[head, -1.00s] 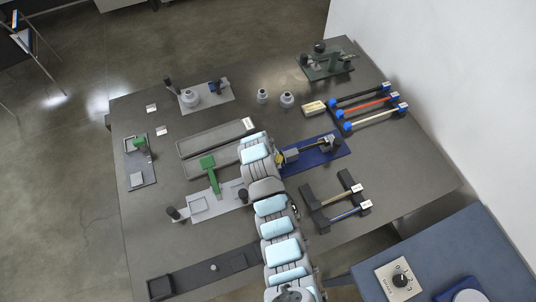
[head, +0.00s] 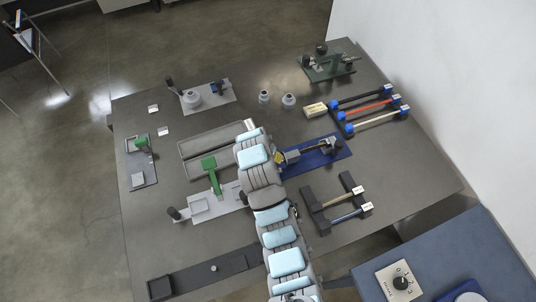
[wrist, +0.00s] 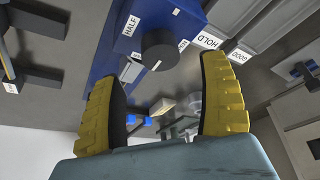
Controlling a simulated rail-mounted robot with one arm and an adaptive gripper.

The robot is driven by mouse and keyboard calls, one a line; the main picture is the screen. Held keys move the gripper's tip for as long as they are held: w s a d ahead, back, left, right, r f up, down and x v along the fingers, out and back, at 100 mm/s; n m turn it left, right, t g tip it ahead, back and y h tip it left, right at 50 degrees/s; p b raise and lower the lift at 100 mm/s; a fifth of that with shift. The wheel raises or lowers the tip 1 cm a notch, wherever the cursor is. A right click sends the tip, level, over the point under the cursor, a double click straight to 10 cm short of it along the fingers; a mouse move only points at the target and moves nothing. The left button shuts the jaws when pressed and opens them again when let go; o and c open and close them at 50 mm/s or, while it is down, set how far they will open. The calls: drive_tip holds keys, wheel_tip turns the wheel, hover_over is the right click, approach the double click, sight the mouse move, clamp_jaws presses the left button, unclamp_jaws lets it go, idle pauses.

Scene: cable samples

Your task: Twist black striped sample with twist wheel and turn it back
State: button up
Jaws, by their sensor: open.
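The twist station is a blue plate (head: 340,160) right of my arm in the head view. A rod-shaped sample (head: 318,148) lies along it between a grey block (head: 292,156) and a dark holder; its stripes are too small to make out. In the wrist view a dark round knob, the twist wheel (wrist: 158,50), stands out from the blue station body (wrist: 180,25) near a HALF label (wrist: 131,25). My gripper (wrist: 158,72) is open, its yellow fingers on either side of the wheel and apart from it. In the head view the arm mostly hides the gripper.
A rack (head: 345,121) with black, red and cream rods stands to the right. Two dark stands (head: 313,213) hold two thin rods in front. A green-handled fixture (head: 211,173) and a long grey tray (head: 190,155) are left of my arm.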

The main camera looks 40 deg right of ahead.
drive_tip(key=shift+v, duration=2.75)
